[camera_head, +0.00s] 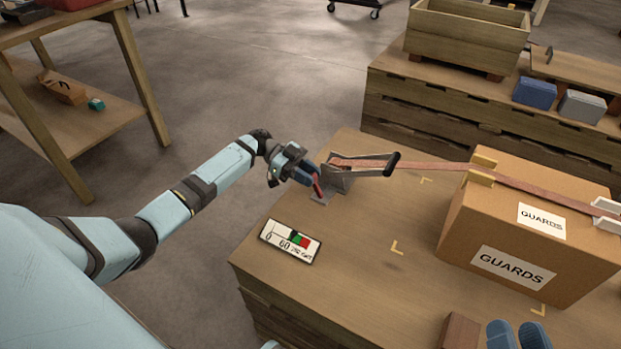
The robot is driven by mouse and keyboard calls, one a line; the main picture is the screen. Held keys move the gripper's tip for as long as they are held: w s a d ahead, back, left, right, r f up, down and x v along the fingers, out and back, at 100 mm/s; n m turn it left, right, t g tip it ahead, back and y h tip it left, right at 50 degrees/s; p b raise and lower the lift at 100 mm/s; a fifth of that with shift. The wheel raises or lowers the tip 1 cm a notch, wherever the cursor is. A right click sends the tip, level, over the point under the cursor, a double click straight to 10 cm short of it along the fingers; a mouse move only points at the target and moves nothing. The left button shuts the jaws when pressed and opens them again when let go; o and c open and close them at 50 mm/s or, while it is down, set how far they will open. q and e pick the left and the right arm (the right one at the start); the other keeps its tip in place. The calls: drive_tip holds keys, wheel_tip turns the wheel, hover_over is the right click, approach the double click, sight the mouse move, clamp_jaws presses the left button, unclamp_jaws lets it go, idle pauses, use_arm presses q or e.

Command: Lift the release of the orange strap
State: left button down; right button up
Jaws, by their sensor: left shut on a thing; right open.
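The orange strap (435,167) runs from a metal ratchet (340,181) on the wooden bench, over the cardboard box marked GUARDS (470,238). The ratchet's handle (378,165) has a black grip and points right towards the box. My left gripper (312,180) is at the ratchet's left end, shut on a small red piece (319,188) there. The gripper partly hides this piece, so I cannot tell if it is the release or the strap's tail. My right gripper (517,337) is open at the bottom edge, only its blue fingertips showing.
A gauge card (290,241) lies near the bench's left edge. A wooden block (459,332) is beside my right gripper. Yellow corner marks are on the bare bench top (370,265). A wooden crate (465,40) and blue and grey boxes stand on pallets behind.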

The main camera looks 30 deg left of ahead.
idle(0.3)
use_arm(q)
drive_tip(key=c, duration=0.9)
unclamp_jaws()
drive_tip(key=p+v, duration=0.1)
drive_tip(key=v, duration=1.3)
drive_tip(key=shift+p, duration=0.4)
use_arm(e)
wheel_tip(320, 180, up, 2)
drive_tip(key=shift+r+t, duration=0.1)
drive_tip(key=shift+t, duration=0.4)
drive_tip(key=shift+s+d+r, duration=0.1)
drive_tip(key=shift+r, duration=0.15)
